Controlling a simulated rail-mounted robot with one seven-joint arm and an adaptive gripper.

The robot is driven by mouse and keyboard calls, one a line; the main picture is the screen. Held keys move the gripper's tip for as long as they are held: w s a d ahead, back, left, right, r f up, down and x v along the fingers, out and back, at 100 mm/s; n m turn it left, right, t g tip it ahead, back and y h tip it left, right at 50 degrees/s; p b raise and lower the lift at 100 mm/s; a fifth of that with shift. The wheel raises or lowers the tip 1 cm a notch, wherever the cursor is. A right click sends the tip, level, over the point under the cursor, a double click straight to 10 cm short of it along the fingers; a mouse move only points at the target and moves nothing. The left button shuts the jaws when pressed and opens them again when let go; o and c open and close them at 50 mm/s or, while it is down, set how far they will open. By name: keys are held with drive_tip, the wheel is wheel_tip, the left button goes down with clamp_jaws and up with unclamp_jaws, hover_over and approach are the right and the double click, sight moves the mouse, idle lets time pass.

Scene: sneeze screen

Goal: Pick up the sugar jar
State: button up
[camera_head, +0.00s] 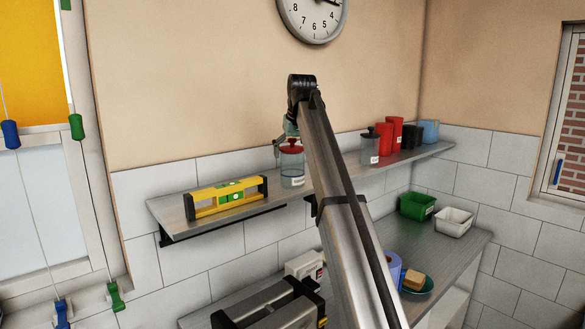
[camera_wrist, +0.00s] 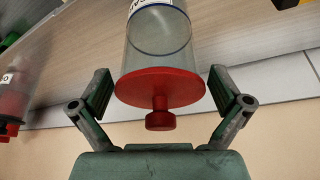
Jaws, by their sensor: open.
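A clear jar with a red knobbed lid (camera_head: 292,167) stands on the wall shelf, right of the spirit level. It fills the middle of the wrist view (camera_wrist: 158,50), upside down, its label cut by the top edge, so I cannot read it fully. My gripper (camera_head: 283,141) is at the jar's lid, partly hidden behind my arm. In the wrist view my gripper (camera_wrist: 160,88) is open, with one finger on each side of the red lid. Gaps show between the fingers and the jar. Another clear jar with a dark lid (camera_head: 370,148) stands farther right.
The shelf (camera_head: 165,213) also holds a yellow spirit level (camera_head: 226,197), red containers (camera_head: 385,137), black containers (camera_head: 411,136) and a blue one (camera_head: 429,131). Below is a counter with green (camera_head: 417,205) and white bins (camera_head: 454,222).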

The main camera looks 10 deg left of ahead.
drive_tip(key=shift+p+x, duration=0.55)
drive_tip(key=shift+x, duration=0.9)
drive_tip(key=shift+s, duration=0.15)
drive_tip(key=c, duration=1.8)
drive_tip(key=shift+o, duration=0.2)
wheel_tip(320, 180, up, 10)
drive_tip(key=b, duration=0.4)
drive_tip(key=shift+r, duration=0.1)
